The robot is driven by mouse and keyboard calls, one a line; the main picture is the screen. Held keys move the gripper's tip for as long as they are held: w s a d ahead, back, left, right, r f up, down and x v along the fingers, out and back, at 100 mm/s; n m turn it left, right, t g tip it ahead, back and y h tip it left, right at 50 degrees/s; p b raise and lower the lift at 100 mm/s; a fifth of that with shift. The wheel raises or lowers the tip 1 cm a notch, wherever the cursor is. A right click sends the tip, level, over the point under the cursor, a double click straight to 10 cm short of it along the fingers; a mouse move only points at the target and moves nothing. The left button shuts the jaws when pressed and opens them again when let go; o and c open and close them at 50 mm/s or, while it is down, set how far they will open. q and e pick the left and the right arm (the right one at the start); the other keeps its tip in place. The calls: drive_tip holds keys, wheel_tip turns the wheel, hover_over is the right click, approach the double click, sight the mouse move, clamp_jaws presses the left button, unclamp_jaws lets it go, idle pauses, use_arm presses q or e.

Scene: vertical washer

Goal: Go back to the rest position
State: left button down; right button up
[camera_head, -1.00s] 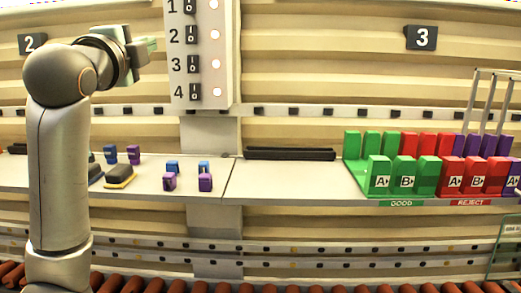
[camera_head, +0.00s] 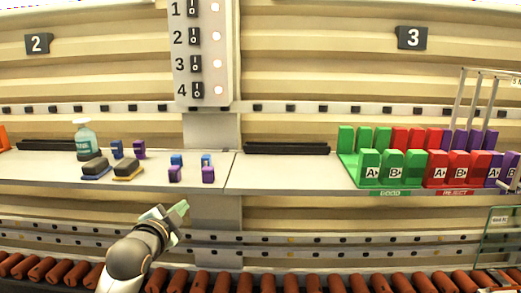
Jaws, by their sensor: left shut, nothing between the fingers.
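My left gripper (camera_head: 172,216) is in the lower left of the head view, below the front edge of the shelf and above the roller conveyor. It is shut and empty, apart from every object. My left forearm comes up from the bottom edge beneath it. My right gripper does not show.
The white shelf (camera_head: 270,172) carries a spray bottle (camera_head: 85,140), two sponges (camera_head: 127,169), small blue and purple blocks (camera_head: 175,174), and green (camera_head: 368,168) and red bins (camera_head: 437,170) at right. A roller conveyor (camera_head: 330,282) runs along the bottom. The shelf's middle is clear.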

use_arm(q)
drive_tip(key=s+f+n+g, duration=0.15)
drive_tip(key=s+f, duration=0.25)
drive_tip(key=f, duration=0.4)
drive_tip(key=s+f+n+g, duration=0.1)
drive_tip(key=s+f+n, duration=0.15)
drive_tip(key=f, duration=0.65)
drive_tip(key=s+d+f+n+g, duration=0.1)
drive_tip(key=s+f+n+g, duration=0.1)
drive_tip(key=s+f, duration=0.8)
drive_tip(key=s+d+f+n+g+p, duration=0.1)
drive_tip(key=s+f+n, duration=0.3)
drive_tip(key=s+f, duration=0.6)
drive_tip(key=s+g, duration=0.1)
drive_tip(key=s, duration=0.8)
drive_tip(key=shift+f+n+h+p, duration=0.2)
drive_tip(key=shift+n+h+p, duration=0.1)
drive_tip(key=shift+h, duration=0.1)
drive_tip(key=shift+a, duration=0.1)
